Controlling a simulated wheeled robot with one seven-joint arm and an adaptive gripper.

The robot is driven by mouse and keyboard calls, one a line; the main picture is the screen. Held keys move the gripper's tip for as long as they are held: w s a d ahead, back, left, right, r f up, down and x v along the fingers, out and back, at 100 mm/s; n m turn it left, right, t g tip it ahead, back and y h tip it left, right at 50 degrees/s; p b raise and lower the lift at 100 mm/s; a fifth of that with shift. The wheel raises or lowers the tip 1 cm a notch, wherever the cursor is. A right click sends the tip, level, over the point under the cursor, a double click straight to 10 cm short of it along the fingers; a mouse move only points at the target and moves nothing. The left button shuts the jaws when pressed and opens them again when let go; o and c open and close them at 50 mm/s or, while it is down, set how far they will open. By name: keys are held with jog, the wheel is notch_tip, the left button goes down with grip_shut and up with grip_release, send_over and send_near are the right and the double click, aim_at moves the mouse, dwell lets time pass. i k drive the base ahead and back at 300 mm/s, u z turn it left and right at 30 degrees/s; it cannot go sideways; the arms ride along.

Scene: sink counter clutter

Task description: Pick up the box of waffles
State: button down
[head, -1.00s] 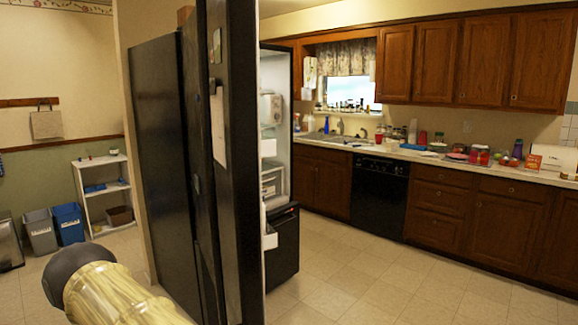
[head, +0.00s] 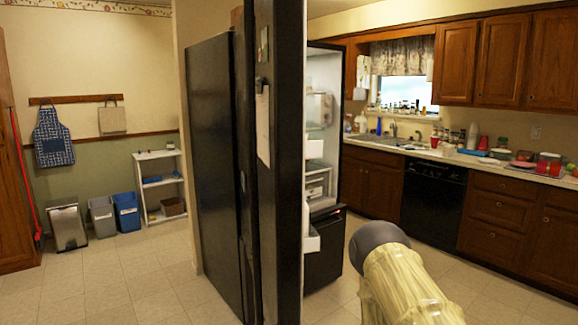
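No box of waffles can be made out in the head view. The black fridge (head: 218,170) stands in the middle with its door (head: 279,200) swung open toward me. White shelves and drawers of the fridge (head: 317,180) show past the door edge, but most of the inside is hidden behind it. Part of my arm shows at the lower right, in front of the floor and counter. My gripper is not in view.
The counter (head: 480,165) with sink, red cup (head: 435,142) and clutter runs along the right, above a black dishwasher (head: 432,205). At left are a white shelf (head: 160,185), a blue bin (head: 127,212) and a grey bin (head: 102,216). Tiled floor (head: 90,285) is clear at front left.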

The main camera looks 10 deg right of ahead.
aim_at(448, 151)
jog(key=i, duration=1)
jog(key=z, duration=1.2)
jog(key=i, duration=5.95)
